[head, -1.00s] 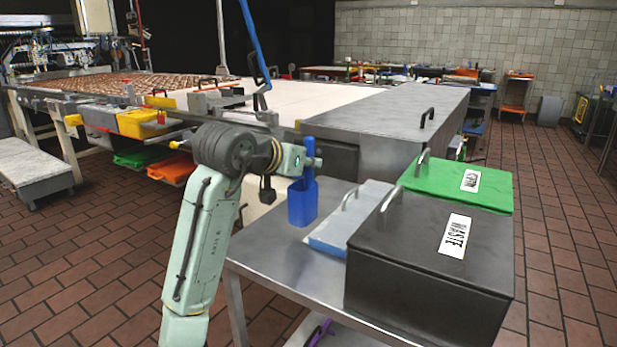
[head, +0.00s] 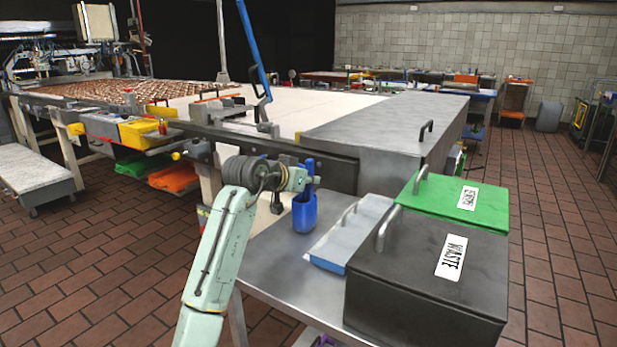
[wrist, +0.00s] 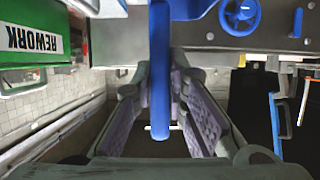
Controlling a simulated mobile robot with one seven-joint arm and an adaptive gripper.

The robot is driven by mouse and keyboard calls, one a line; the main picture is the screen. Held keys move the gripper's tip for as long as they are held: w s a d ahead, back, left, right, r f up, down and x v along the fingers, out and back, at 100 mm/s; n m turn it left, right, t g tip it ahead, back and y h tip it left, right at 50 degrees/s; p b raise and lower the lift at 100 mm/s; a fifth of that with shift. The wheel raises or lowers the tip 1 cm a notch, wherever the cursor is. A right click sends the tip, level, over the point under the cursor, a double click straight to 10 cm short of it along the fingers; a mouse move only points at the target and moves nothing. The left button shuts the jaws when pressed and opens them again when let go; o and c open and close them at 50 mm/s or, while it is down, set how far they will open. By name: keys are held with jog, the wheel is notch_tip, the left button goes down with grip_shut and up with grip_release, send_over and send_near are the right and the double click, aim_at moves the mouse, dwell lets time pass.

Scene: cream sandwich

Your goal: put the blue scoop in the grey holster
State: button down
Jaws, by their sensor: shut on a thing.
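Whether the scoop's bottom touches the table cannot be told. I cannot make out the grey holster in either view.
The steel table (head: 270,262) bears a blue-edged tray with a grey lid (head: 345,235), a black WASTE bin (head: 425,290) and a green bin (head: 440,205). The conveyor (head: 255,135) and its grey metal housing (head: 390,120) stand behind. Brick floor is open at left.

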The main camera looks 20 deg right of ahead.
jog(key=shift+f, duration=0.1)
jog(key=c, duration=1.6)
grip_release()
